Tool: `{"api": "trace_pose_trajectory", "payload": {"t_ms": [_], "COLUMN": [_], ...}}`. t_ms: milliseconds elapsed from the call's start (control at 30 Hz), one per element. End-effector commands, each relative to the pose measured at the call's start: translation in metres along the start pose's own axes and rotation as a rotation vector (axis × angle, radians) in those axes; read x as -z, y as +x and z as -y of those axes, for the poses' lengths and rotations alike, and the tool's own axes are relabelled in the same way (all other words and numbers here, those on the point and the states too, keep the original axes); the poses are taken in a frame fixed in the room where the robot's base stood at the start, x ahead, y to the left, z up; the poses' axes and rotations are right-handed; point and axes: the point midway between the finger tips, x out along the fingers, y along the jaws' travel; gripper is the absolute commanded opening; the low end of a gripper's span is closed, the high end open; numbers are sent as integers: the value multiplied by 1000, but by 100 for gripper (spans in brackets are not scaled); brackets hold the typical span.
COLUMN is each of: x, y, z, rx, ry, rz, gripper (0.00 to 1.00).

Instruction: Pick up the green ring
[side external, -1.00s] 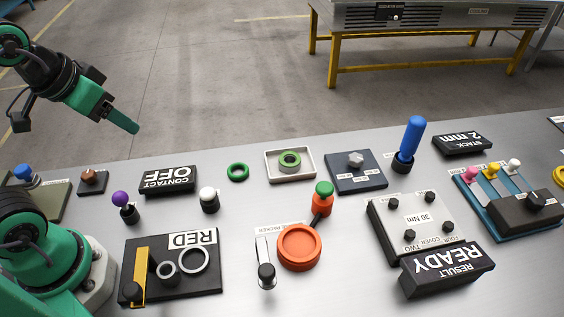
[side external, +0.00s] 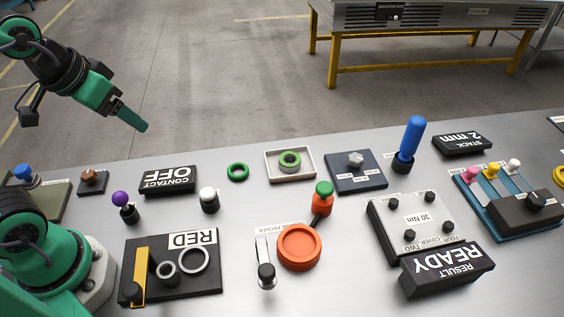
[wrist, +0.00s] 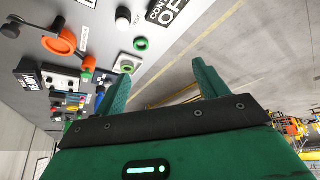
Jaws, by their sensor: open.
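A small green ring (side external: 230,173) lies flat on the grey bench, between the OFF block and a white tray. It also shows in the wrist view (wrist: 136,45), beyond the fingers at the upper middle. A second, thicker green ring (side external: 290,155) with a grey centre sits in the white tray (side external: 291,181); I cannot tell whether the centre is part of it. My gripper (side external: 139,123) is in the air at the upper left, past the bench's far edge, apart from both rings. In the wrist view its two green fingers (wrist: 160,68) are spread with nothing between them.
The OFF block (side external: 168,180), a white-topped knob (side external: 208,200) and a purple-topped knob (side external: 124,206) stand left of the small ring. A dark plate (side external: 372,184) lies right of the tray. An orange dish (side external: 300,248) sits nearer. Bare bench surrounds the small ring.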

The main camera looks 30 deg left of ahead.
Motion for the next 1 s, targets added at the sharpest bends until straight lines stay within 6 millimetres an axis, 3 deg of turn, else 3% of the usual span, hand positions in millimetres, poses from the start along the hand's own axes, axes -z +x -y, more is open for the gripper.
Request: {"api": "trace_pose_trajectory", "payload": {"t_ms": [467, 1000], "x": [48, 89], "y": [41, 120], "z": [-16, -44], "rx": [-3, 34], "ry": [-131, -288], "rz": [136, 293], "gripper": [73, 73]}}
